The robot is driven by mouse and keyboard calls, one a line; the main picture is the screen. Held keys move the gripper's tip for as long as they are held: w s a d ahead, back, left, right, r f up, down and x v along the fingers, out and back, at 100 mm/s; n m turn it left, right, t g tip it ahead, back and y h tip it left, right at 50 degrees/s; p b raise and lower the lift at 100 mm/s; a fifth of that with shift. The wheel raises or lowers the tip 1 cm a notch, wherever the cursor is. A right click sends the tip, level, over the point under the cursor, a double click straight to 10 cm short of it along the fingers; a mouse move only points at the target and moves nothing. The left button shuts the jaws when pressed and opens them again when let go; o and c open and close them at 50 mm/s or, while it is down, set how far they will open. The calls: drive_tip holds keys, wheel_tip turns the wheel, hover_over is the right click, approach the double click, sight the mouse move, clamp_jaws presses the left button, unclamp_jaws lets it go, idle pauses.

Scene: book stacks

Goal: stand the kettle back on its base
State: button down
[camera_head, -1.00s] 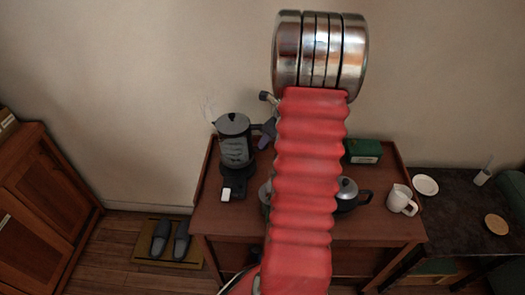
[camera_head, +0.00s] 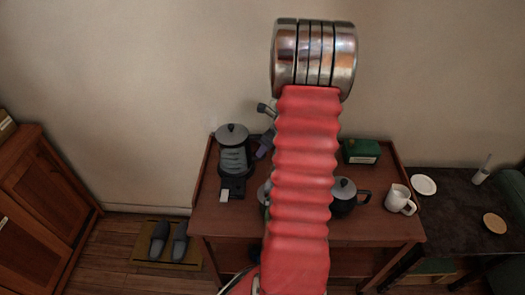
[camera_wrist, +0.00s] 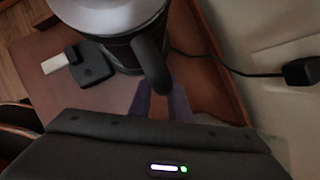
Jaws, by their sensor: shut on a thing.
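The kettle (camera_head: 234,157) has a dark lid and a see-through grey body. It is upright at the left of the wooden table, over its black base (camera_head: 236,187). In the wrist view the kettle (camera_wrist: 112,22) fills the top, with its dark handle (camera_wrist: 150,65) toward me. My gripper (camera_wrist: 161,97) is shut on the handle; its purple fingers also show in the head view (camera_head: 265,145).
A green box (camera_head: 361,151), a dark pot (camera_head: 345,196) partly hidden by my arm and a white mug (camera_head: 398,199) stand to the right on the table (camera_head: 300,226). A cord (camera_wrist: 215,65) runs behind the kettle to a plug (camera_wrist: 301,71) at the wall.

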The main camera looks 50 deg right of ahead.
drive_tip(key=c, duration=1.6)
unclamp_jaws()
drive_tip(key=shift+c, duration=0.2)
drive_tip(key=shift+r, duration=0.1)
drive_tip(key=v, duration=1.1)
drive_tip(key=shift+s+r, duration=0.2)
drive_tip(key=shift+r, duration=0.15)
